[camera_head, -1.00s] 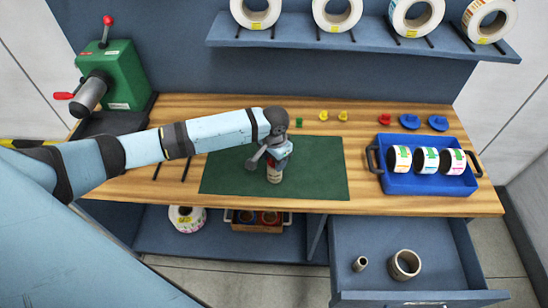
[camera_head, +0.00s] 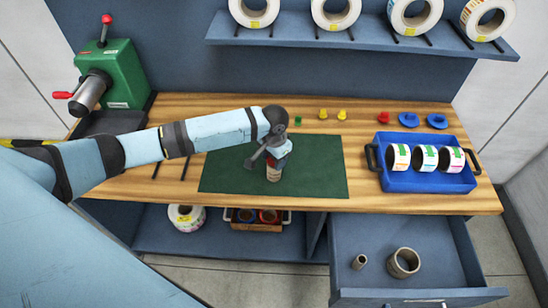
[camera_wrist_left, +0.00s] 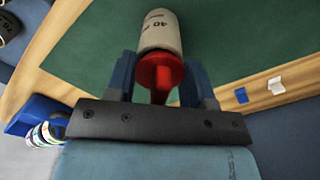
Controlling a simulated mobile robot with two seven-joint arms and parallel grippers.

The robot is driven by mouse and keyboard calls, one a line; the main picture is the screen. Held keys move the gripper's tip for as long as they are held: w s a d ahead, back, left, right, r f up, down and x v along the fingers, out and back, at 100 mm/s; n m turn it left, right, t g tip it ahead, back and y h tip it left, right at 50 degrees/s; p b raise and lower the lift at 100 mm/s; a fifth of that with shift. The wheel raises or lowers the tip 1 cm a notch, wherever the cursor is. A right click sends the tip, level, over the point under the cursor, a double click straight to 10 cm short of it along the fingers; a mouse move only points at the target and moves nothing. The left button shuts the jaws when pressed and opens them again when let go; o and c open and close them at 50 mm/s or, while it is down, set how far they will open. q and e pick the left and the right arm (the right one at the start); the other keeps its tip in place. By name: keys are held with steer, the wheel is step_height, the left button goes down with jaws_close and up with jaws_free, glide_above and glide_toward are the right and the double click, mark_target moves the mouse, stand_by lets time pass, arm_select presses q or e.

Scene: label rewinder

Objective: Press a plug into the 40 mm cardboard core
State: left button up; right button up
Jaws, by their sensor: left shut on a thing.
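The cardboard core (camera_head: 273,174), a short pale tube, stands upright on the green mat (camera_head: 315,180). In the left wrist view the core (camera_wrist_left: 161,32) shows a printed "40". A red plug (camera_wrist_left: 160,70) sits at its near end, seemingly touching it and in line with it; how deep it goes in cannot be told. My left gripper (camera_head: 275,160) is directly above the core, pointing down. In the left wrist view its fingers (camera_wrist_left: 160,85) are shut on the red plug. My right gripper is not in view.
Loose plugs lie along the back: green (camera_head: 298,121), yellow (camera_head: 323,115), red (camera_head: 384,118) and blue (camera_head: 409,120). A blue tray (camera_head: 430,183) holds label rolls at right. An open drawer (camera_head: 450,265) below holds two tubes. The green rewinder (camera_head: 122,75) stands at left.

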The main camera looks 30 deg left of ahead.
arm_select(q)
steer(key=o, duration=1)
steer(key=shift+s+a+f, duration=0.15)
steer(key=shift+s+f, duration=0.1)
steer(key=shift+f, duration=0.35)
steer(key=shift+r, duration=0.55)
step_height(320, 180, up, 14)
steer(key=s+d+f+t+h, duration=0.2)
steer(key=s+d+f, duration=0.2)
steer(key=d+f, duration=0.25)
steer(key=s+d+f+t+h, duration=0.3)
steer(key=d+f, duration=0.2)
steer(key=f, duration=0.2)
steer(key=s+a+f+t, duration=0.1)
steer(key=s+f+t, duration=0.1)
steer(key=s, duration=0.3)
steer(key=s+a+f+t+y, duration=0.1)
steer(key=s+f+t, duration=0.1)
steer(key=s, duration=0.3)
steer(key=s+a+f+t, duration=0.1)
steer(key=s+a+f, duration=0.1)
steer(key=s, duration=0.3)
steer(key=shift+s+f+n+t+y+b, duration=0.15)
steer(key=shift+n+t+y+b, duration=0.15)
steer(key=shift+n+t+y, duration=0.1)
